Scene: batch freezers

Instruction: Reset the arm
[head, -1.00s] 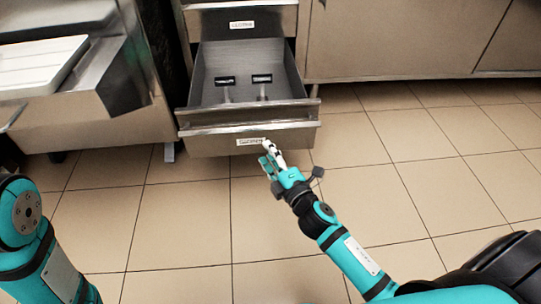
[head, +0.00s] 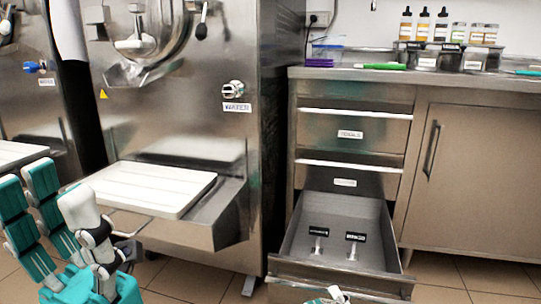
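My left gripper (head: 58,196) is at the lower left in the head view. Its teal fingers and pale thumb point up and stand apart, with nothing between them. It is in front of the freezer's white tray, left of the open drawer. Only the tip of my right gripper (head: 336,295) shows at the bottom edge, by the front of the open drawer (head: 385,240). Whether it is open or touches the drawer front cannot be told. Two black-headed tools (head: 318,232) (head: 355,238) lie in the drawer.
A steel batch freezer (head: 190,110) with a white tray (head: 150,188) on its ledge stands left of the drawer unit. The counter (head: 470,82) holds bottles and a green-handled tool (head: 385,66). A closed cabinet door (head: 470,180) is to the right.

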